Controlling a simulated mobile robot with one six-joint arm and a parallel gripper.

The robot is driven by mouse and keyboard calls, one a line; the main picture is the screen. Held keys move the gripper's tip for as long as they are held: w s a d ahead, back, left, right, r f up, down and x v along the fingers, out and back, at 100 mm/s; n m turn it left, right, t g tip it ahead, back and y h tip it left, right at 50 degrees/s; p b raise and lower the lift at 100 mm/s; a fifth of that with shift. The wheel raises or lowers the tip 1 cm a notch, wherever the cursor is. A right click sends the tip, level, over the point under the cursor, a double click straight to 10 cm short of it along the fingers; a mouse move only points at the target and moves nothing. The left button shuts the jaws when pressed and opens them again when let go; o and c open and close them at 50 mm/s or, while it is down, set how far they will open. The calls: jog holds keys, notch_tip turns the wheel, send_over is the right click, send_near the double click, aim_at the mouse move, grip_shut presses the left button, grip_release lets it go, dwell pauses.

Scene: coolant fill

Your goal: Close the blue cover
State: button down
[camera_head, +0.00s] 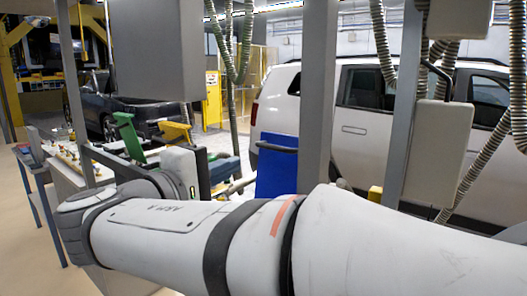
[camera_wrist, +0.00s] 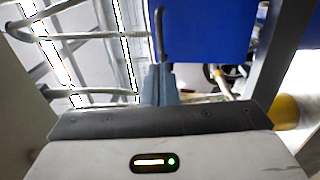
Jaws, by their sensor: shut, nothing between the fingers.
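The blue cover (camera_head: 277,168) stands raised and roughly upright in the middle of the head view, between my arm and the white car. In the wrist view the blue cover (camera_wrist: 205,30) fills the top middle. A thin grey rod (camera_wrist: 159,35) runs along its left edge. My gripper (camera_wrist: 160,72) is shut and empty, with its fingertips near the lower left corner of the cover, by the rod's lower end. I cannot tell whether they touch. In the head view my forearm crosses the front and hides what lies below the cover.
A grey post (camera_head: 318,90) stands just right of the cover. A green lever (camera_head: 129,136) and a yellow one (camera_head: 174,132) are at left. A white car (camera_head: 375,125) is behind. In the wrist view, pale pipes (camera_wrist: 75,36) lie left and a yellow cylinder (camera_wrist: 289,110) right.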

aim_at(271, 149)
jog(key=p+x, duration=0.1)
jog(key=x, duration=0.8)
jog(key=shift+w+d, duration=0.2)
jog(key=shift+d, duration=0.1)
